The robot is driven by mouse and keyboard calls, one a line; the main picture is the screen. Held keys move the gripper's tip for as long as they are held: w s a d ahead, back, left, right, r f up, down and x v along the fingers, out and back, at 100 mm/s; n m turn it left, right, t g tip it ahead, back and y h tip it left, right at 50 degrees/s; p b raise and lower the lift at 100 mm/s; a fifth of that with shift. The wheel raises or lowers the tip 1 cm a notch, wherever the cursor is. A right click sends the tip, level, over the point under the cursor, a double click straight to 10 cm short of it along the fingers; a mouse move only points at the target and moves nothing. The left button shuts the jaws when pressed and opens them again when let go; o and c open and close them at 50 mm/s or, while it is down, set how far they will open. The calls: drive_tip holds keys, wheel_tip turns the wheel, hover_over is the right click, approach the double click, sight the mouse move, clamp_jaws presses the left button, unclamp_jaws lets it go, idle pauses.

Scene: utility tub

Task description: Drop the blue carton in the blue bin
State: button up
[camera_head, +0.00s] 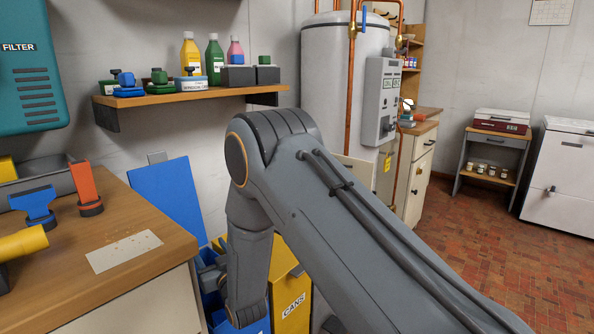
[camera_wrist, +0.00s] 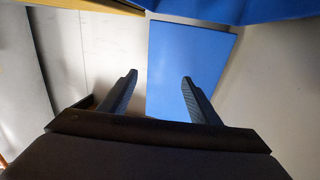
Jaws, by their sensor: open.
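The blue bin (camera_head: 252,327) stands low beside the counter, mostly hidden behind my arm. Its blue lid (camera_head: 175,195) is tilted up against the wall. Blue and grey shapes show in the bin's opening, too covered to tell apart. I cannot make out the blue carton for certain in either view. My gripper (camera_wrist: 158,78) is open, with nothing between its fingers in the wrist view. A flat blue panel (camera_wrist: 188,60), which looks like the lid, shows behind the fingers. In the head view my arm bends down over the bin area and hides the gripper.
A yellow bin (camera_head: 290,300) labelled CANS stands right of the blue bin. The wooden counter (camera_head: 110,285) at the left holds tools and a grey tray. A shelf (camera_head: 190,95) with bottles is on the wall above. A water heater stands behind; the brick floor at right is clear.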

drive_tip(key=s+d+r+m+g+h, duration=0.1)
drive_tip(key=s+d+r+g+h, duration=0.15)
drive_tip(key=d, duration=0.55)
drive_tip(key=s+d+r+m+g+h, duration=0.1)
drive_tip(key=s+d+r+g+h, duration=0.15)
drive_tip(key=d, duration=0.55)
drive_tip(key=s+d+r+m+g+h, duration=0.1)
drive_tip(key=s+d+r+g+h, duration=0.15)
drive_tip(key=d, duration=0.45)
drive_tip(key=s+d+r+m+g+h, duration=0.1)
drive_tip(key=s+d+r+g, duration=0.1)
drive_tip(key=s+d, duration=0.6)
drive_tip(key=s+d+r+m+g+h, duration=0.1)
drive_tip(key=s+d+r+g, duration=0.15)
drive_tip(key=s, duration=0.85)
drive_tip(key=s+d+r+m+g, duration=0.1)
drive_tip(key=s+d+g, duration=0.2)
drive_tip(key=s+d, duration=0.5)
drive_tip(key=s+d+r+m+p, duration=0.1)
drive_tip(key=r+p, duration=0.5)
drive_tip(key=p, duration=0.7)
drive_tip(key=shift+s+d+r+h, duration=0.45)
drive_tip(key=shift+s+d, duration=0.15)
drive_tip(key=shift+d, duration=0.6)
drive_tip(key=shift+f, duration=0.1)
drive_tip(key=shift+c, duration=0.5)
